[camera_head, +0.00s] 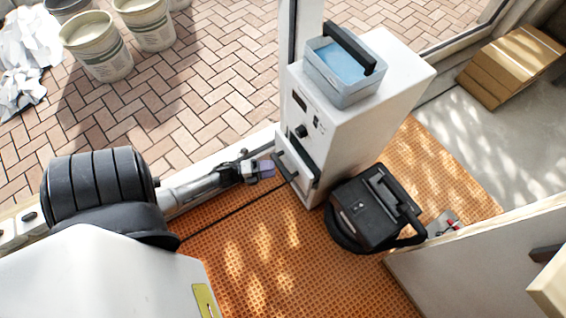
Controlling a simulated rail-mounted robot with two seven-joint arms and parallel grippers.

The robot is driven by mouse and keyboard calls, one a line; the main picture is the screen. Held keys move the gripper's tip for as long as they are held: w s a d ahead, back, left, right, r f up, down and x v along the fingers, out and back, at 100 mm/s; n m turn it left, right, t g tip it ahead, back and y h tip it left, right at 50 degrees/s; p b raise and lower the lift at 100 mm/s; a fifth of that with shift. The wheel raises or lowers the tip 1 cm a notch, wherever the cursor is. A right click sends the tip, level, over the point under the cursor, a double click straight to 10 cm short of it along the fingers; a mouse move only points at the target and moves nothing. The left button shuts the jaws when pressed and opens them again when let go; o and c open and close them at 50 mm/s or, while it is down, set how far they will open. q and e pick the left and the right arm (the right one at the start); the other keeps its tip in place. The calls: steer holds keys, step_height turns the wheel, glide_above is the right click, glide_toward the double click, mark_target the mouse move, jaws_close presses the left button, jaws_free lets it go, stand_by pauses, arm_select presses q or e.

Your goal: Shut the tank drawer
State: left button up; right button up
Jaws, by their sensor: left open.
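The white machine (345,110) stands upright on the orange mat, with its dark display and knob on the left-facing front. Its tank drawer (297,168) is low on that front, with a dark bar handle (285,167). A dark gap shows along the drawer's right side, so it appears to stand slightly out. My left gripper (268,168) comes in from the left, just in front of the drawer handle. It is open, with pale purple fingertips; I cannot tell whether they touch the handle. My right gripper is not in view.
A grey-blue bin (345,90) with a black handle sits on the machine. A black case (372,210) stands close to its right. A pale board (480,255) is at lower right. Buckets (95,45) stand on the brick paving.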

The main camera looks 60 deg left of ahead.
mark_target(279, 169)
arm_select(q)
steer(key=b+x, duration=0.1)
steer(key=x, duration=0.2)
steer(key=shift+w+d+f, duration=0.15)
steer(key=shift+w+d, duration=0.15)
steer(key=shift+w, duration=0.5)
steer(key=shift+w+d, duration=0.15)
steer(key=shift+w, duration=0.05)
jaws_close()
